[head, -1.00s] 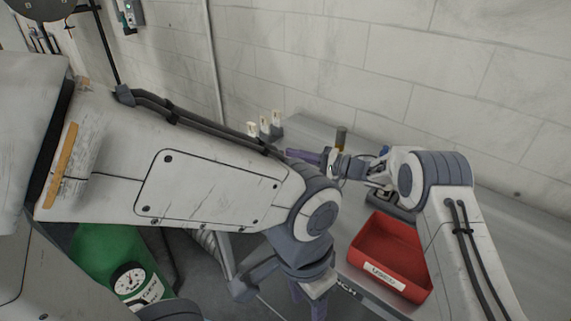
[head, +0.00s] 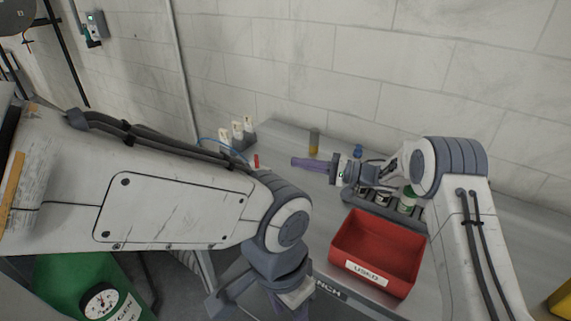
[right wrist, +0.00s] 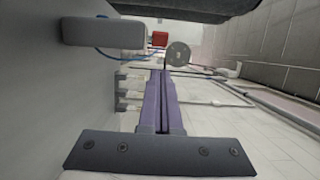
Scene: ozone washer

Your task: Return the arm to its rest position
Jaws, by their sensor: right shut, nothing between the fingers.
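My right gripper (head: 296,162) is above the grey bench, its purple fingers pointing left in the head view. The fingers (right wrist: 164,76) lie together in the right wrist view, with nothing between them. My right arm bends at a grey and white joint above the bench's right part. My left arm crosses the left half of the head view and bends down at its elbow. My left gripper hangs below its wrist at the lower edge of the head view, mostly hidden, and its fingertips are out of frame.
A red bin (head: 378,255) labelled USED stands at the bench's front. Behind it a dark rack (head: 372,208) holds containers. A green cylinder with a gauge (head: 100,301) is at lower left.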

